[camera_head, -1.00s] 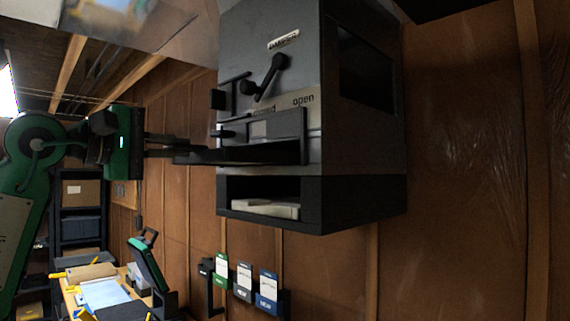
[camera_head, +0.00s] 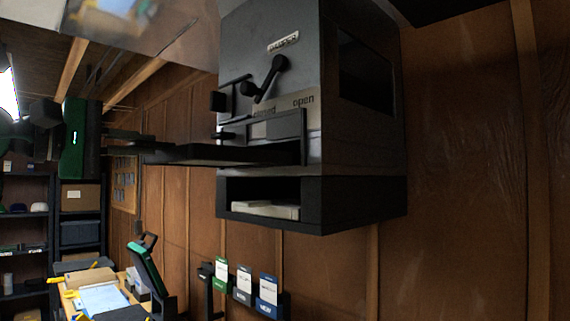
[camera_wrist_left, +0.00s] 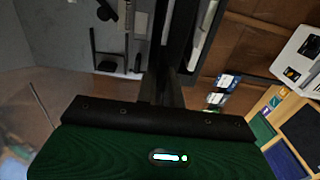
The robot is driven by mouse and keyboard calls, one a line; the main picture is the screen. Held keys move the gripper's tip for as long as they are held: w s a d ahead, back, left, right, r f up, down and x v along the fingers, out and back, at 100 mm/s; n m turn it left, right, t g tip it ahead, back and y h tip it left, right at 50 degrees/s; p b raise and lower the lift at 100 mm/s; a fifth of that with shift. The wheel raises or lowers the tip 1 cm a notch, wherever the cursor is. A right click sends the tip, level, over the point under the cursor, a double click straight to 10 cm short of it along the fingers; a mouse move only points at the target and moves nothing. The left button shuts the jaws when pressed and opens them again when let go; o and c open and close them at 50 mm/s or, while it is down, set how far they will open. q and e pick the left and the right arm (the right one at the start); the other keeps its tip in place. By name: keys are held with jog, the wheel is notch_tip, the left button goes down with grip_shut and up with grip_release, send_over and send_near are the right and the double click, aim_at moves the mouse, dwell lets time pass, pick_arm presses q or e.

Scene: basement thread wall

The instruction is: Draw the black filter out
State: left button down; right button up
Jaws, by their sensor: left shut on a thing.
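The black filter (camera_head: 225,154) is a long dark flat slab sticking out to the left from the grey housing (camera_head: 275,45) in the head view. Its right end is still at the slot area under the "open" label. My left gripper (camera_head: 150,146) is shut on the filter's outer left end. In the left wrist view the fingers (camera_wrist_left: 165,90) reach up to the dark filter (camera_wrist_left: 178,35), which runs toward the housing. My right gripper is in neither view.
A black lever (camera_head: 267,78) sits on the housing face above the slot. Below is an open black compartment with a pale item (camera_head: 265,210) inside. Green, grey and blue packs (camera_head: 268,288) hang on the wooden wall. A cluttered desk (camera_head: 100,295) stands at lower left.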

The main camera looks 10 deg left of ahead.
pick_arm(q)
jog(key=shift+s+a+r+p, duration=0.3)
jog(key=shift+s+a+r, duration=0.3)
jog(key=shift+s, duration=0.2)
jog(key=shift+s+a+r+p, duration=0.3)
jog(key=shift+s+a+r, duration=0.15)
jog(key=shift+s+a, duration=0.25)
